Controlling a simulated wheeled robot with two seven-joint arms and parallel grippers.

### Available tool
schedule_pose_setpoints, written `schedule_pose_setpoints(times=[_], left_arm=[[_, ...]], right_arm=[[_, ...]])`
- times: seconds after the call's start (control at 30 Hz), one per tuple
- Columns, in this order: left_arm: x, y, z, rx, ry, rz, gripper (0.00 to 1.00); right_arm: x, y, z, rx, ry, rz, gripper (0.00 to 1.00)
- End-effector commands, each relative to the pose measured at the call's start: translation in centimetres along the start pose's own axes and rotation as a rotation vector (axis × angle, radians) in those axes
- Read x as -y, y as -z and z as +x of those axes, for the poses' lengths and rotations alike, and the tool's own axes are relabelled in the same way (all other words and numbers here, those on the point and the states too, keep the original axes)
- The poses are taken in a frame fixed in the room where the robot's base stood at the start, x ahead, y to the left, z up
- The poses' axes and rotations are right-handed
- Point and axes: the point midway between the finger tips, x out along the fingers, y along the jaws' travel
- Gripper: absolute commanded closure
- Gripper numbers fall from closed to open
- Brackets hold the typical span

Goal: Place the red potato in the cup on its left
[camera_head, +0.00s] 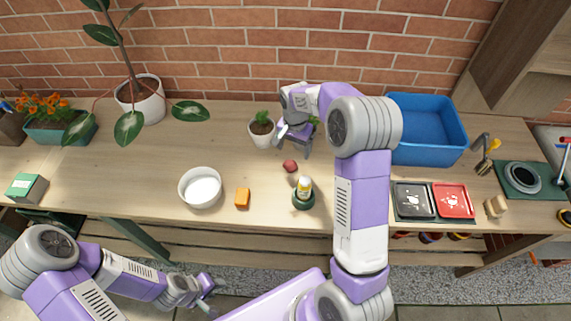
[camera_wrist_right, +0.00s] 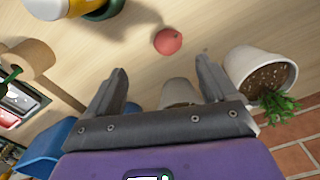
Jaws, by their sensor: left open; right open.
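The red potato (camera_head: 290,166) lies on the wooden table, in front of my right gripper. It also shows in the right wrist view (camera_wrist_right: 168,41), beyond the open fingertips and touching neither. My right gripper (camera_head: 293,148) is open and empty, pointing down toward the table; its fingers also show in the wrist view (camera_wrist_right: 162,66). A white cup-shaped pot with a small plant (camera_head: 261,136) stands left of the gripper; it appears on the right in the wrist view (camera_wrist_right: 258,72). Another pot (camera_wrist_right: 179,93) is partly hidden behind my right gripper. My left gripper (camera_head: 210,290) is open, low before the table.
A white bowl (camera_head: 200,174) and an orange block (camera_head: 242,197) lie to the left. A yellow-and-white bottle on a green base (camera_head: 303,199) stands close in front of the potato. A blue bin (camera_head: 430,148) and black and red trays (camera_head: 452,201) are on the right.

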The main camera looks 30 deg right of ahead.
Motion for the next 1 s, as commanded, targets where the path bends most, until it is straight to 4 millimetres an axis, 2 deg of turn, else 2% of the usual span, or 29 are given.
schedule_pose_setpoints(times=[0.03,0.13,0.57,0.8,1.0], left_arm=[[0.5,0.1,1.2,-0.001,0.000,0.000,0.57],[0.7,0.2,2.0,-0.001,0.000,0.000,0.57],[1.1,0.2,2.8,-0.001,0.000,0.000,0.57],[1.4,0.2,3.7,-0.002,0.000,0.000,0.57],[1.4,0.2,3.7,-0.002,0.000,0.000,0.57]], right_arm=[[0.0,0.0,1.4,0.000,0.000,0.000,0.14],[0.0,0.0,2.1,0.000,0.000,-0.001,0.14],[0.2,-0.2,5.7,0.001,-0.001,-0.003,0.14],[0.3,-0.3,9.4,0.003,-0.002,-0.002,0.14],[0.4,-0.3,9.8,0.000,0.001,-0.002,0.14]])
